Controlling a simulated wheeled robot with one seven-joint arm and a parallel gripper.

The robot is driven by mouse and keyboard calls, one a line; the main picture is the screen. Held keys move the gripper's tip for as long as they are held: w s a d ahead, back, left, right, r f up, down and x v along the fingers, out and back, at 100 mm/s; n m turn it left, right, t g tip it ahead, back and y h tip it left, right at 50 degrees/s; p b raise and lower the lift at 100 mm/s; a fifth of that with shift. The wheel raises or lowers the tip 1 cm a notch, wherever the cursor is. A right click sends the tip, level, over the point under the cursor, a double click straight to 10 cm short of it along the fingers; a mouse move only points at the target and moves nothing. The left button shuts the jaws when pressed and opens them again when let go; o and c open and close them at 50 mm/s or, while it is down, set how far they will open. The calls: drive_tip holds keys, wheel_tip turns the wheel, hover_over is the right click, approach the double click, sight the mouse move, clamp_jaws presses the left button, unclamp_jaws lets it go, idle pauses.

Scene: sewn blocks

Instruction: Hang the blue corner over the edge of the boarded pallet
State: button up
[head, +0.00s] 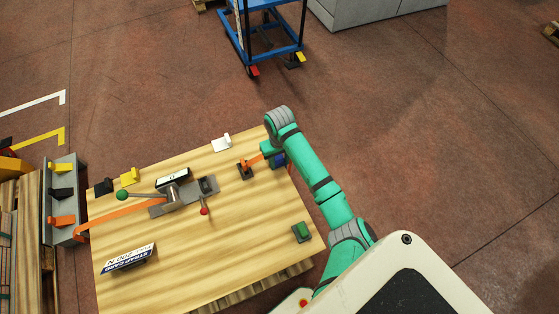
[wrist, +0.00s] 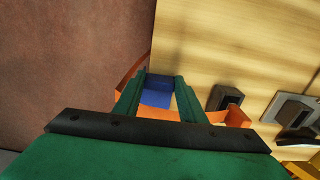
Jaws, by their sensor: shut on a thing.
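My gripper (head: 276,160) is at the far right edge of the boarded pallet (head: 215,255). It is shut on the blue corner (wrist: 157,91), which shows between the green fingers in the wrist view. There the blue corner is at the line where the boards end and the floor begins. Whether it touches the edge cannot be told. In the head view my arm and gripper partly hide the blue corner (head: 279,161). An orange strap (wrist: 135,78) runs past the fingers and the blue corner on both sides.
A dark block with an orange piece (head: 245,170) stands left of my gripper. A lever device (head: 180,194), a white corner (head: 222,143), a green corner (head: 301,232) and a sign (head: 128,260) are on the boards. A grey rack (head: 65,200) stands at left. The front middle is clear.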

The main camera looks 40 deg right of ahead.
drive_tip(key=shift+f, duration=0.25)
drive_tip(key=o, duration=1.1)
drive_tip(key=shift+o, duration=0.2)
drive_tip(key=shift+r, duration=0.1)
wheel_tip(320, 180, up, 11)
drive_tip(key=shift+s+f, duration=0.1)
drive_tip(key=shift+f, duration=0.1)
